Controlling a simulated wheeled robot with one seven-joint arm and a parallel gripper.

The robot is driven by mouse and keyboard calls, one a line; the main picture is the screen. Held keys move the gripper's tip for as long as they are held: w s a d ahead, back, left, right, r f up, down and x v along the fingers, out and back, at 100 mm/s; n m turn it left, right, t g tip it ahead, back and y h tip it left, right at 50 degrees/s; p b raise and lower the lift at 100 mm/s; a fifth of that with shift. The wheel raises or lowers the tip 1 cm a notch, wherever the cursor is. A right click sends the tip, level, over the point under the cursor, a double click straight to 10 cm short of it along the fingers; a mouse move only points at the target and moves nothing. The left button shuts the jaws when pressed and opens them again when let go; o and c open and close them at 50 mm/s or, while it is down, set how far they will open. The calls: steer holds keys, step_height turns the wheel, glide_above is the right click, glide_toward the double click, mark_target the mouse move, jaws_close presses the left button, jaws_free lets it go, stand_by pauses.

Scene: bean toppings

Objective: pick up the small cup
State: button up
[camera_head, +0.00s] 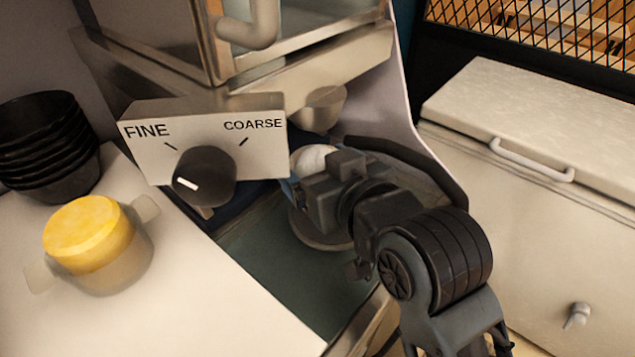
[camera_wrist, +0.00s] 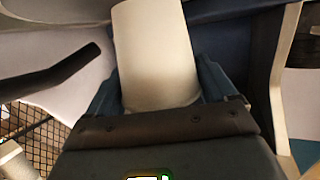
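The small cup is white. In the wrist view the cup (camera_wrist: 156,50) stands between the two blue-grey fingers of my gripper (camera_wrist: 158,80), with a finger close along each side. I cannot tell whether the fingers press on it. In the head view only the top of the cup (camera_head: 312,157) shows, and my gripper (camera_head: 300,188) and wrist hide the rest. The cup is below the grinder's spout area, over a round grey base (camera_head: 318,238).
The grinder's FINE/COARSE dial panel (camera_head: 205,140) is close left of my gripper. A dark curved bar (camera_head: 415,160) passes behind my wrist. A yellow-lidded container (camera_head: 90,235) and stacked black bowls (camera_head: 45,145) stand left. A pale lidded chest (camera_head: 530,190) stands right.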

steer(key=c, duration=0.7)
steer(key=shift+r, duration=0.45)
step_height(320, 180, up, 3)
steer(key=shift+s+f, duration=0.15)
steer(key=s+a+p, duration=0.1)
steer(key=s+a, duration=0.1)
steer(key=s, duration=0.6)
steer(key=s+a+p, duration=0.1)
steer(key=s+a, duration=0.1)
steer(key=s, duration=0.7)
steer(key=shift+a, duration=0.4)
